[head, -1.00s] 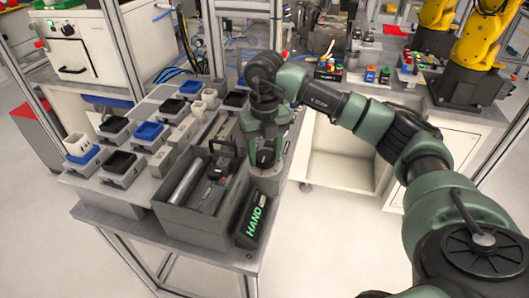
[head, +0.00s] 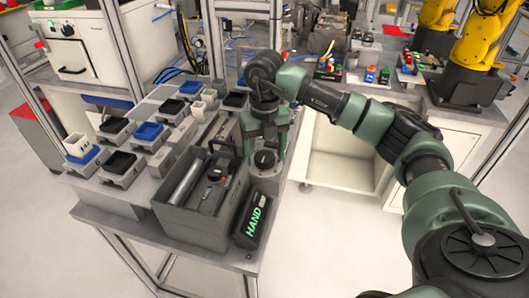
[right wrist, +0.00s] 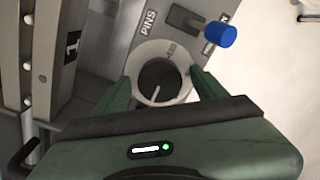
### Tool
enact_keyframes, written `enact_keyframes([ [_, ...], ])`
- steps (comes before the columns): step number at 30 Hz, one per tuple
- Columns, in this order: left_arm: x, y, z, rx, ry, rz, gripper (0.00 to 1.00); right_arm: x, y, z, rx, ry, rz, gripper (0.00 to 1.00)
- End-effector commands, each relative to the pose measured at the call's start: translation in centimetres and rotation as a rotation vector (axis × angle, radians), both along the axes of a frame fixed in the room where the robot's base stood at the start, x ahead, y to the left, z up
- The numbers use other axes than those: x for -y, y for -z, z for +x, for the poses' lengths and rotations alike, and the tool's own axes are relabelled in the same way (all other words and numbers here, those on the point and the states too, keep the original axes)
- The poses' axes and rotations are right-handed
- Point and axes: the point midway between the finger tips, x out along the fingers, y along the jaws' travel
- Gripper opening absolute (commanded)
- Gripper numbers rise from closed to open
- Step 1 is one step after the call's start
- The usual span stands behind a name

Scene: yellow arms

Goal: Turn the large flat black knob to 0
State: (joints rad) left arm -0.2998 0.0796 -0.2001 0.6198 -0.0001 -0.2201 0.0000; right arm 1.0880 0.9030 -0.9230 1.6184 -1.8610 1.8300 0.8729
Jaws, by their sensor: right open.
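The large flat black knob (right wrist: 160,82) sits in a pale round dial on a grey panel in the right wrist view. A white line on it points toward the bottom of that picture, slightly left. The dial's markings are too small to read. In the head view the knob (head: 265,160) shows on a round grey base at the table's right edge. My right gripper (head: 265,150) is open and pointing down just above it. In the right wrist view its fingers (right wrist: 163,88) stand on either side of the dial, apart from the knob. My left gripper is out of view.
Left of the knob is a grey box (head: 172,212) with tools. Several blue and black trays fill the table's left.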

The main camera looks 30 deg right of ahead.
Motion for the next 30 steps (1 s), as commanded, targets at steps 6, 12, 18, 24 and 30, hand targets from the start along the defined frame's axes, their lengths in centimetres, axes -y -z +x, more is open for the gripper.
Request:
enact_keyframes([
  [6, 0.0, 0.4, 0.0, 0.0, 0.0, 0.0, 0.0, -0.1, -2.1, 0.1, 0.004, -0.001, 0.001, 0.72],
  [12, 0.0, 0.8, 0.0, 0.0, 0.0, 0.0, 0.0, 0.0, -5.6, 0.1, 0.005, 0.0, 0.002, 0.72],
  [18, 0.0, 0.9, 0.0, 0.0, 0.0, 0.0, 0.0, 0.0, -7.6, 0.0, 0.002, 0.001, 0.0, 0.72],
  [24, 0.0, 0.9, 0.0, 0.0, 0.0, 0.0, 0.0, 0.0, -7.9, 0.0, 0.001, 0.001, 0.001, 0.72],
  [30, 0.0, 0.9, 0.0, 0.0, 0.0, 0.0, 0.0, 0.0, -7.8, 0.0, 0.001, 0.001, 0.001, 0.72],
])
